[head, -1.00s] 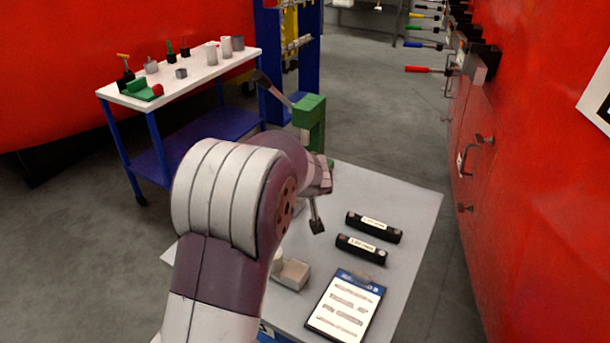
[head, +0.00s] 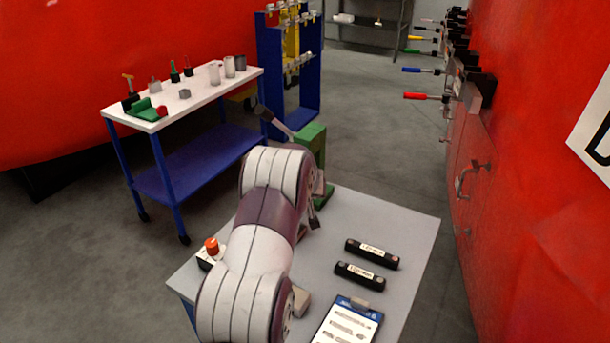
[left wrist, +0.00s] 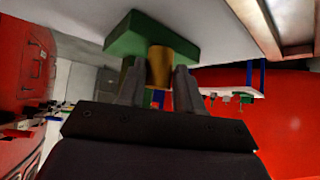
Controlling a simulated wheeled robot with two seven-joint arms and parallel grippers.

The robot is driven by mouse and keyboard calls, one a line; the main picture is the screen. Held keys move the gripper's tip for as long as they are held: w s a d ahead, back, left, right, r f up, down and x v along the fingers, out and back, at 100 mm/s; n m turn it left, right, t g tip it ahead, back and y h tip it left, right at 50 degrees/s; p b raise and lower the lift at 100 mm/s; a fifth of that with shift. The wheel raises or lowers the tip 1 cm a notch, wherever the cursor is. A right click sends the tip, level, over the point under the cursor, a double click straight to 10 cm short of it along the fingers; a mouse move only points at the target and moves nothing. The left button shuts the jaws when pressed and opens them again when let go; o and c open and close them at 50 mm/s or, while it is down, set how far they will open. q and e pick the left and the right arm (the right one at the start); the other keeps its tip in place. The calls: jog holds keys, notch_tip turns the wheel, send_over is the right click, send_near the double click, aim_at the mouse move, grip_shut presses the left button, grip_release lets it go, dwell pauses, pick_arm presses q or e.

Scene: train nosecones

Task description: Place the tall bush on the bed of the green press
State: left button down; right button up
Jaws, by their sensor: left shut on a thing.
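The green press (head: 312,137) stands at the far edge of the grey table, with its dark lever rising to the left. My left arm covers part of it in the head view. My left gripper (left wrist: 159,80) is shut on a brass-coloured cylinder, the tall bush (left wrist: 159,66). In the left wrist view, the bush's end overlaps the green slab of the press (left wrist: 150,33); I cannot tell whether they touch. In the head view the bush is hidden and only a dark bit of my left gripper (head: 313,218) shows. My right gripper is not in view.
Two black labelled bars (head: 372,254) and a clipboard (head: 347,325) lie on the grey table (head: 400,225). A red-topped button box (head: 211,250) sits at its left edge. A white-topped cart (head: 205,97) with several small parts stands behind left. A red wall with clamps is right.

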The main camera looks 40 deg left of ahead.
pick_arm(q)
jog(key=shift+w+a+r, duration=0.1)
jog(key=shift+w+a, duration=0.05)
jog(key=shift+w, duration=0.05)
jog(key=w+p, duration=0.1)
jog(key=p, duration=0.1)
jog(key=w+a+p, duration=0.1)
jog(key=shift+a+r+p, duration=0.25)
jog(key=shift+r+p, duration=0.1)
jog(key=shift+p, duration=0.05)
jog(key=shift+w+a+f+p, duration=0.15)
jog(key=shift+w+a+p, duration=0.2)
jog(key=shift+p, duration=0.1)
jog(key=shift+f+b, duration=0.35)
jog(key=shift+f, duration=0.3)
